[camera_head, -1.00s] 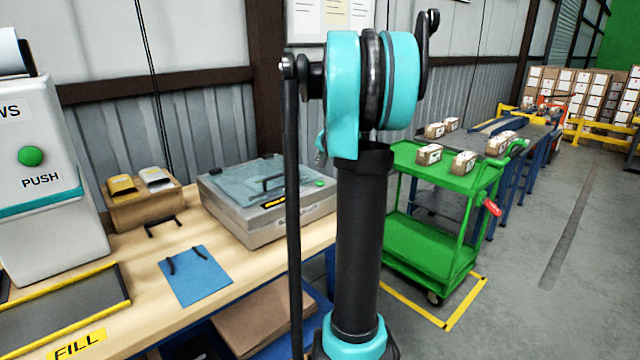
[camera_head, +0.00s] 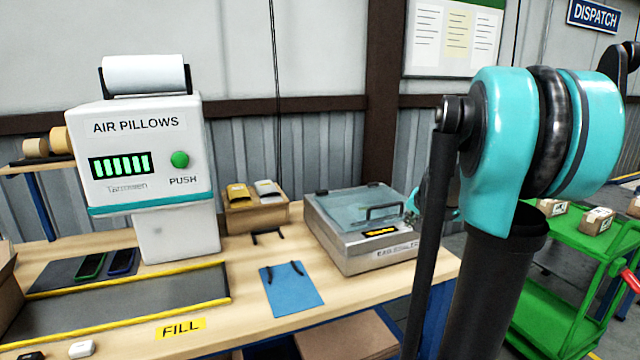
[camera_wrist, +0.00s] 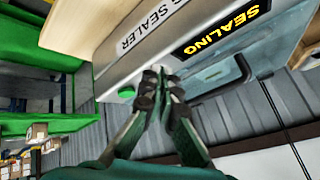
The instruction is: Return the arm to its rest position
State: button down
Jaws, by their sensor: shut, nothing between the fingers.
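My gripper (camera_wrist: 160,75) shows in the wrist view with its two dark green fingers together at the tips and nothing between them. Behind the fingertips is the bag sealer (camera_wrist: 150,40), with its SEALING display and a green button; I cannot tell the distance to it. In the head view my teal and black arm stands at the right, and its links partly cover the area right of the sealer (camera_head: 365,255). The gripper itself is not clearly visible in the head view.
The workbench (camera_head: 240,290) holds the AIR PILLOWS machine (camera_head: 150,165), a blue bag (camera_head: 291,287) and a small carton (camera_head: 255,212). A green cart (camera_head: 560,310) with small boxes stands at the right. A wall lies behind the bench.

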jog(key=s+a+f+n+g, duration=0.1)
jog(key=s+a+f, duration=0.3)
jog(key=s, duration=0.5)
jog(key=s+a+f+n+g, duration=0.1)
jog(key=s+a+f+n, duration=0.2)
jog(key=s+f, duration=0.3)
jog(key=s+a+f+n+g, duration=0.1)
jog(key=s+a+f+n, duration=0.2)
jog(key=s, duration=1.1)
notch_tip(320, 180, down, 3)
jog(key=shift+a+r+g, duration=0.1)
jog(key=shift+a+g, duration=0.2)
jog(key=shift+a, duration=0.8)
